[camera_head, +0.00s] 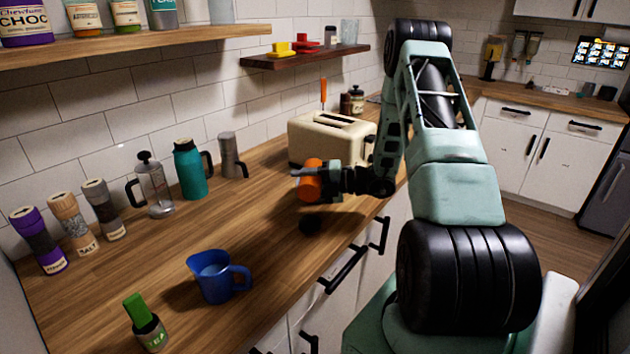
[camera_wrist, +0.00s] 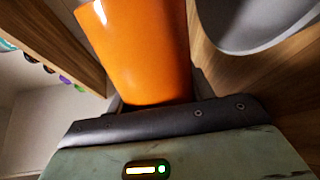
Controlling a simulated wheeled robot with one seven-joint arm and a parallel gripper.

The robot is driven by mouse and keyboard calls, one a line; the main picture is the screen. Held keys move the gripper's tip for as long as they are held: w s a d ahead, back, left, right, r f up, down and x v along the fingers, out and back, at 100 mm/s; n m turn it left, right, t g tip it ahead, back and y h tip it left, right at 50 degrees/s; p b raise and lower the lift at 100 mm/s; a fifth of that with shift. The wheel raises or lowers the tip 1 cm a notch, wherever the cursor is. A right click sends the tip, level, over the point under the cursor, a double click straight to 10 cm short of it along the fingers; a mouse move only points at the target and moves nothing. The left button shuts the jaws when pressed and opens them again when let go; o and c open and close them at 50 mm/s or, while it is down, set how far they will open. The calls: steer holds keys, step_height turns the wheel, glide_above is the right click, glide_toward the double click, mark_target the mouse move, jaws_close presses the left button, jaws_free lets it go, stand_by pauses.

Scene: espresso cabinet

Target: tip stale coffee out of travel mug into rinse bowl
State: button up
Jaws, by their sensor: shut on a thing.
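My gripper (camera_head: 334,181) is above the counter in front of the toaster, shut on an orange cylindrical thing, which I take to be the travel mug (camera_head: 311,179). The mug fills the upper middle of the wrist view (camera_wrist: 142,48). Its opening and contents do not show, and its exact tilt is hard to tell. A smooth grey rounded thing (camera_wrist: 235,40) is beside the mug at the wrist view's upper right, apart from it. It may be the rinse bowl; I cannot make out a bowl in the head view. A small dark round patch (camera_head: 310,222) is on the counter below my gripper.
The cream toaster (camera_head: 330,138) stands close behind my gripper. A blue jug (camera_head: 217,277), a green-topped container (camera_head: 147,325), a French press (camera_head: 153,187), a teal flask (camera_head: 191,169) and a grey mug (camera_head: 231,156) stand to the left. The middle counter is clear.

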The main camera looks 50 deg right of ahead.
steer(key=shift+w+d+r+m+p, duration=0.1)
steer(key=shift+r+m+p, duration=0.3)
steer(key=shift+p, duration=0.55)
steer(key=shift+w+d+r+m+p, duration=0.1)
steer(key=shift+r+m+p, duration=0.3)
steer(key=shift+p, duration=0.5)
